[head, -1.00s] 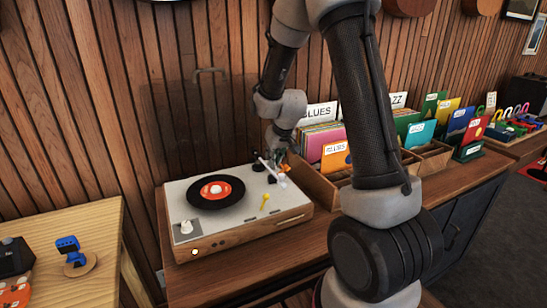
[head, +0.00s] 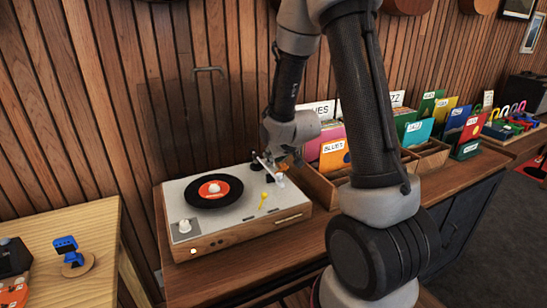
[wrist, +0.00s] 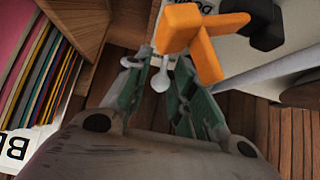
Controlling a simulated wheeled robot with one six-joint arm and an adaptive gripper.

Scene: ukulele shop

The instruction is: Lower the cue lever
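The turntable (head: 230,228) has a pale top, a wooden body and a black record (head: 214,192) with an orange label. In the wrist view, the orange part (wrist: 200,42) is an angled piece just beyond the fingers. A small pale ball-ended lever (wrist: 160,82) shows between the green-padded fingers of my gripper (wrist: 159,68). The fingers stand apart, and I see no clear contact with the ball. I cannot tell surely which part is the cue lever.
A wooden record bin (head: 318,188) with sleeves is close on the right. The slatted wall (head: 150,100) is behind. The counter front (head: 270,256) is clear.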

